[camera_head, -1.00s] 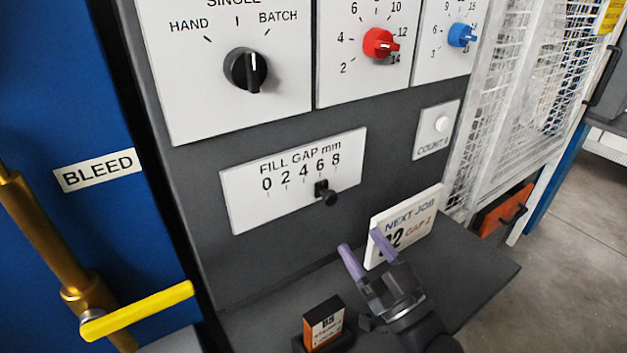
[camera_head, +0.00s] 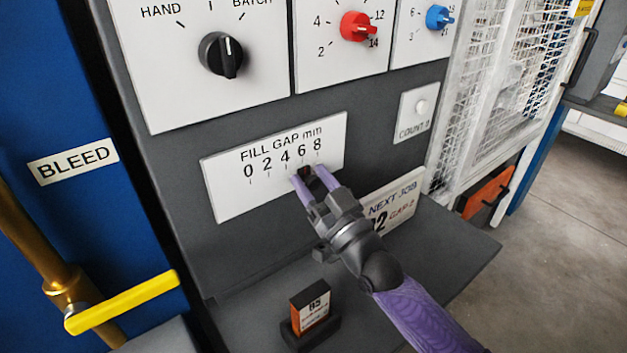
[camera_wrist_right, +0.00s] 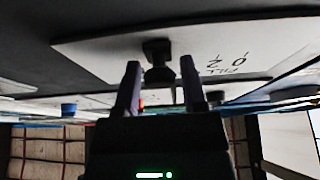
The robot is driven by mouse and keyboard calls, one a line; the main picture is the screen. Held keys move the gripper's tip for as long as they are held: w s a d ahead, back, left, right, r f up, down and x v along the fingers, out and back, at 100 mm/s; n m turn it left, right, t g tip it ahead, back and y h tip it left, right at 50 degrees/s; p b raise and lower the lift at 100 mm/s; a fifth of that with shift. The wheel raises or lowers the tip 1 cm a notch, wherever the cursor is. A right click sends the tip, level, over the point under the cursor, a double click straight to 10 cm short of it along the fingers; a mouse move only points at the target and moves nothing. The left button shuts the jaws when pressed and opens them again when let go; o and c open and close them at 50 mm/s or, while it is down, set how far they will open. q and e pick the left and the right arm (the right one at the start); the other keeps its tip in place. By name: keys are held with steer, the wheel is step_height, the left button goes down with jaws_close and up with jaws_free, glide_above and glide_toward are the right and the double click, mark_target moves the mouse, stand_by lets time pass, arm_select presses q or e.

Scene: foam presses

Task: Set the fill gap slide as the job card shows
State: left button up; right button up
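The fill gap plate (camera_head: 232,196) is white, with a scale of 0, 2, 4, 6, 8 on the dark panel. Its black slide knob (camera_head: 305,173) sits near the 6, mostly hidden by my right gripper in the head view. My right gripper (camera_head: 314,176) is open, its purple fingers at the knob. In the right wrist view the knob (camera_wrist_right: 158,66) shows between the two fingertips (camera_wrist_right: 162,72), with space on both sides. The job card (camera_head: 398,200) reads "NEXT JOB", "GAP 2" and is partly covered by my right arm. My left gripper is not in view.
A small orange and black block (camera_head: 314,306) stands in a dark holder on the shelf (camera_head: 450,246). Above are a black selector knob (camera_head: 220,55), a red knob (camera_head: 358,27) and a blue knob (camera_head: 438,17). A yellow lever (camera_head: 122,302) is at the lower left.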

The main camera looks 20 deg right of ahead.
jaws_close()
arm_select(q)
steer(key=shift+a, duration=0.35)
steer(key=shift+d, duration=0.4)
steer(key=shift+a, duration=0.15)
